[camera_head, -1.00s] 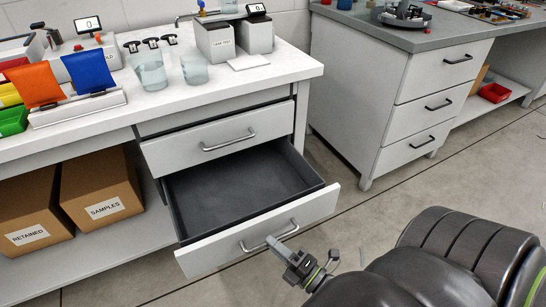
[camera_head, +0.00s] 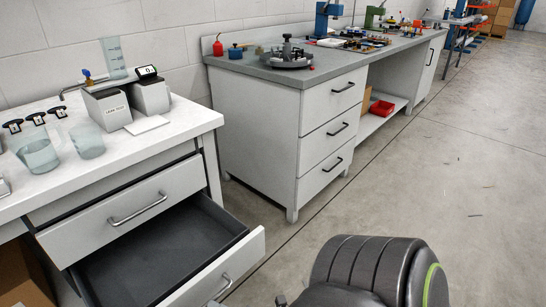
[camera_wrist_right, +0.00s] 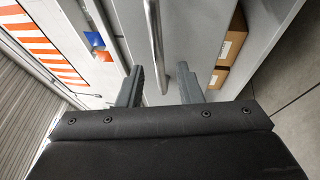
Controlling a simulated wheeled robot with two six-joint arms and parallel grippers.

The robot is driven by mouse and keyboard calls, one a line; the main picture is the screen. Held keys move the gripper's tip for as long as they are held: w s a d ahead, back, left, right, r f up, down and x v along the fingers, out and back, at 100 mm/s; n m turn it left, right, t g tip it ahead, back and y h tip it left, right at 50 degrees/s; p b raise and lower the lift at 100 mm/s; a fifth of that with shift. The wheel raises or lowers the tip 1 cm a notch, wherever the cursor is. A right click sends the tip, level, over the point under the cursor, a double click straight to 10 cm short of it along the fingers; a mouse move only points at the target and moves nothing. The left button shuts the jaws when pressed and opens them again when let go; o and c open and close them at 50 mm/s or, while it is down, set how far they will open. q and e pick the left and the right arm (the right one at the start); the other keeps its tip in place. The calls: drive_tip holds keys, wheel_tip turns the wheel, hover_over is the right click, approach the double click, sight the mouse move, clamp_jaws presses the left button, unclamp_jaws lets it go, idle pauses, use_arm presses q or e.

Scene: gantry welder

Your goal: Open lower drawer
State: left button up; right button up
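The lower drawer (camera_head: 222,271) of the white bench is pulled out, and its dark, empty inside (camera_head: 165,258) shows in the head view. Its bar handle (camera_head: 216,289) is at the bottom edge of that view. The upper drawer (camera_head: 120,213) above it is shut. In the right wrist view my right gripper (camera_wrist_right: 160,68) has its two fingers apart, with the handle bar (camera_wrist_right: 155,45) running between them and gaps on both sides. In the head view most of the right gripper is cut off below the frame. My left gripper is not in view.
A grey-topped cabinet (camera_head: 255,130) with several shut drawers stands to the right. Beakers (camera_head: 38,150) and a leak test box (camera_head: 108,108) stand on the white bench. Cardboard boxes (camera_wrist_right: 231,41) sit on the shelf beside the drawer. Open floor (camera_head: 440,190) lies to the right.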

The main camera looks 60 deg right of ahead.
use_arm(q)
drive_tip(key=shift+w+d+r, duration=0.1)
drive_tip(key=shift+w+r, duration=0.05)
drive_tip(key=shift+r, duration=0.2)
use_arm(e)
drive_tip(key=v, duration=1.5)
drive_tip(key=shift+s, duration=0.25)
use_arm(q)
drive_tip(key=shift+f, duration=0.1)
use_arm(e)
drive_tip(key=shift+w+d, duration=0.1)
drive_tip(key=shift+w, duration=0.05)
